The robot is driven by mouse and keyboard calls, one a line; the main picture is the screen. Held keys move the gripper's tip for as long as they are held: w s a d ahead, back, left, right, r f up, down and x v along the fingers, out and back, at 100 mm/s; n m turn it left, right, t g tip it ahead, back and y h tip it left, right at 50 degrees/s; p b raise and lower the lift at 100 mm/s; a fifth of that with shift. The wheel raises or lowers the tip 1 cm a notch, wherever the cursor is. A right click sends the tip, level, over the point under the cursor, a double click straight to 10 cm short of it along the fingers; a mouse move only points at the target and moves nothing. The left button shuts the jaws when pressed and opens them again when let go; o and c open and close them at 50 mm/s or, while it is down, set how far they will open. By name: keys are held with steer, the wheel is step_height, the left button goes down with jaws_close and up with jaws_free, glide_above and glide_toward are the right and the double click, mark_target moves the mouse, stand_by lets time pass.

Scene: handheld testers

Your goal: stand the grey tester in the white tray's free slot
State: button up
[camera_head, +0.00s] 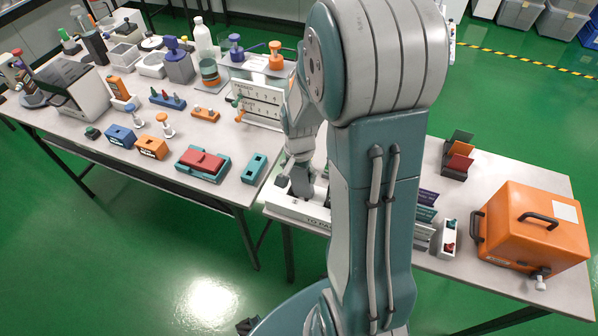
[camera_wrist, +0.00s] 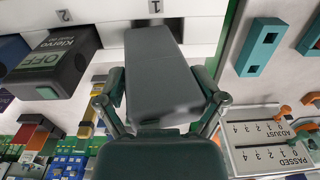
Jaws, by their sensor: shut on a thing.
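The grey tester (camera_wrist: 155,75) is between my gripper's (camera_wrist: 160,88) two fingers in the wrist view, and the fingers are shut on its sides. Its far end reaches the white tray (camera_wrist: 200,28) next to the number 1; whether its foot is inside the slot is hidden. A dark tester marked Klervo OFF (camera_wrist: 52,62) is at the tray beside the number 2. In the head view my gripper (camera_head: 298,182) is low over the white tray (camera_head: 285,204) at the near table edge. My arm hides the tray's right part, and the grey tester cannot be made out there.
A white board marked PASSED and ADJUST (camera_head: 262,102) stands behind the tray. A red-and-teal case (camera_head: 201,162) and a teal block (camera_head: 254,168) lie to its left. On the right are upright coloured cards (camera_head: 427,205) and an orange case (camera_head: 530,228).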

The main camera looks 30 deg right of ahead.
steer(key=o, duration=1)
steer(key=shift+s+a+f, duration=0.1)
steer(key=shift+s+f, duration=0.15)
steer(key=shift+s, duration=0.1)
steer(key=shift+o, duration=0.2)
steer(key=shift+w+a, duration=0.1)
steer(key=shift+r, duration=0.3)
step_height(320, 180, up, 12)
steer(key=shift+w+f, duration=0.1)
steer(key=shift+f, duration=0.05)
steer(key=s+a+r+n+t, duration=0.5)
steer(key=s+a+r+n, duration=0.5)
steer(key=s+r, duration=0.1)
steer(key=shift+s+a, duration=0.35)
steer(key=shift+s, duration=0.45)
